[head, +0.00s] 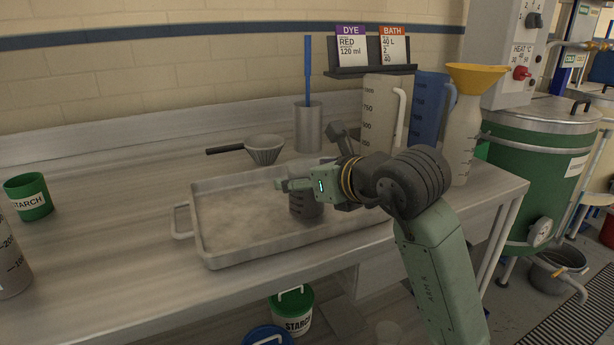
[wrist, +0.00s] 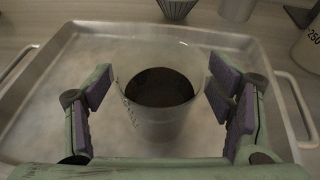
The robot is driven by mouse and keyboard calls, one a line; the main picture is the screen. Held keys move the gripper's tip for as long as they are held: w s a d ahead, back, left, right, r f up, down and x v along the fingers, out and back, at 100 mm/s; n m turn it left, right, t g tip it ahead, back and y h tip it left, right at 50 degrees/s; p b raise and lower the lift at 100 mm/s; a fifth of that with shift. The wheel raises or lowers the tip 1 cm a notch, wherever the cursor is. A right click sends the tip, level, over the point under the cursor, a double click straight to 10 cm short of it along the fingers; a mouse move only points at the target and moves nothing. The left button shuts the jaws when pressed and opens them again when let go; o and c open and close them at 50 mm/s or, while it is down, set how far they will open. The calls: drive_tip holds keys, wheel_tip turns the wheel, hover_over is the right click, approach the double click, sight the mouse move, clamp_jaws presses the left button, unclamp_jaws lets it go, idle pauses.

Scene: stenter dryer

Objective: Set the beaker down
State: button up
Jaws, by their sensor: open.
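The beaker (wrist: 156,95) is clear and holds dark liquid. It stands upright in the shallow metal tray (head: 215,252), towards the tray's right side. My gripper (wrist: 158,88) is open around it, with a purple-padded finger on either side. In the wrist view, gaps show between the pads and the beaker's wall. In the head view the beaker (head: 306,206) shows below my gripper (head: 300,186), which covers its upper part.
A sieve (head: 263,150) and a metal cup with a blue rod (head: 308,128) stand behind the tray. Measuring jugs (head: 380,110) and a bottle with a yellow funnel (head: 461,135) stand right. A green starch cup (head: 29,197) is left. Bench left of the tray is mostly clear.

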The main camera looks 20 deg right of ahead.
drive_tip(key=b+v, duration=0.1)
drive_tip(key=v, duration=1.1)
drive_tip(key=shift+b, duration=0.35)
